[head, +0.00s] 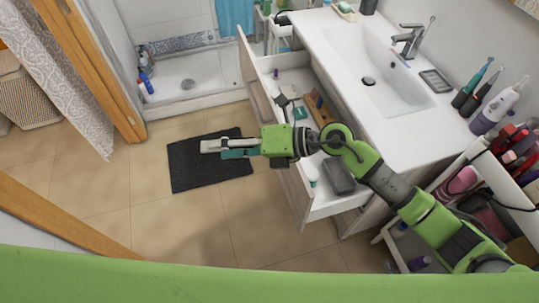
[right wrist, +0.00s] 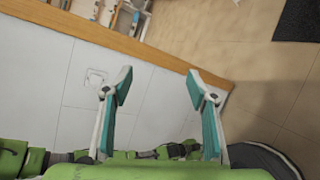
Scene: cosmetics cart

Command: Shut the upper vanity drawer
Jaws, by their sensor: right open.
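The upper vanity drawer (head: 334,207) is pulled out from the white vanity under the sink in the head view. Its front panel faces left, and several items lie inside. My right arm crosses over the drawer and hides part of its middle and front. My right gripper (head: 213,150) is past the drawer front, above the dark mat in the picture, open and empty. In the right wrist view its two fingers (right wrist: 158,85) are spread, with nothing between them. I see no contact between its fingers and the drawer. My left gripper is not in view.
A dark mat (head: 190,177) lies on the tiled floor, which is clear around it. The drawer holds a grey pouch (head: 339,176) and a wooden tray (head: 320,110). A sink (head: 365,50) tops the vanity. A cart with cosmetics (head: 462,180) stands at right.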

